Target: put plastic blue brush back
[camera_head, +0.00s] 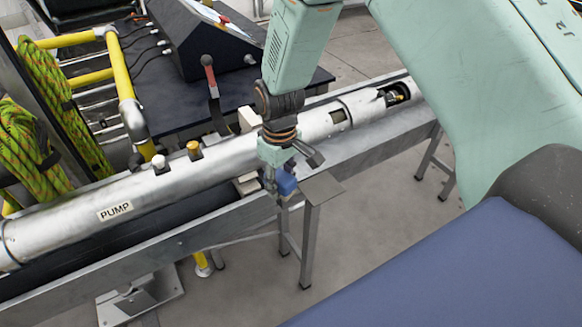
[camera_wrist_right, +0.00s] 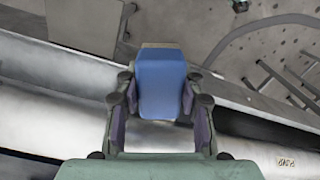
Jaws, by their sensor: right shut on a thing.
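My right gripper (camera_head: 279,180) is shut on the blue brush (camera_head: 286,182), just in front of the silver pipe marked PUMP. In the right wrist view the brush (camera_wrist_right: 161,84) is a blue block between the two fingers of the gripper (camera_wrist_right: 160,104), with a tan strip along its far edge. The gripper hides part of the brush in the head view. A small grey metal stand (camera_head: 318,190) with a flat top is right beside the brush. I cannot tell whether the brush touches it. My left gripper is not in view.
The long silver pipe (camera_head: 110,200) lies in a metal trough (camera_head: 150,257) behind the gripper. A dark table with a control box (camera_head: 203,42) and a red-handled lever (camera_head: 209,75) stands behind. Yellow rails and green ropes (camera_head: 50,110) are at left. Open floor (camera_head: 380,205) lies right of the stand.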

